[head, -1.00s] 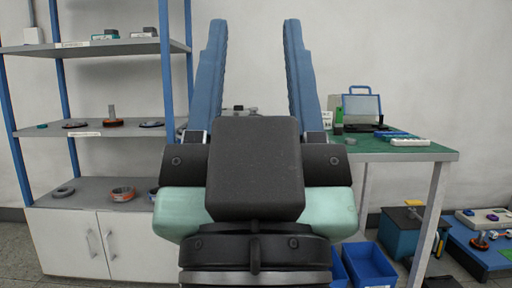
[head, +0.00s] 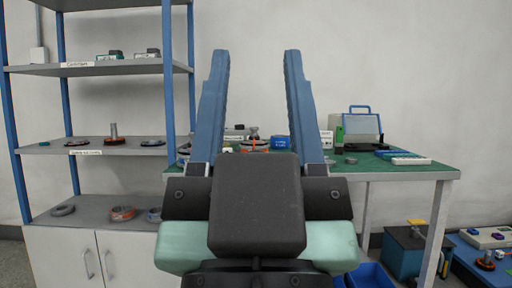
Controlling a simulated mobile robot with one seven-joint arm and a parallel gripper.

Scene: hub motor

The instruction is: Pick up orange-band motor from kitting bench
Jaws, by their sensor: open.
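My gripper (head: 256,56) is open in the head view, its two blue fingers upright and wide apart with nothing between them. Behind it stands the green-topped kitting bench (head: 400,170). A low object with an orange band (head: 254,145) shows on the bench through the gap between the fingers. It appears to be the orange-band motor; its lower part is hidden by my gripper. A blue round object (head: 281,141) sits just right of it, partly behind the right finger.
A blue-post shelf rack (head: 167,85) on the left holds several motor parts, including orange-banded ones (head: 114,140). Blue bins (head: 372,276) are below.

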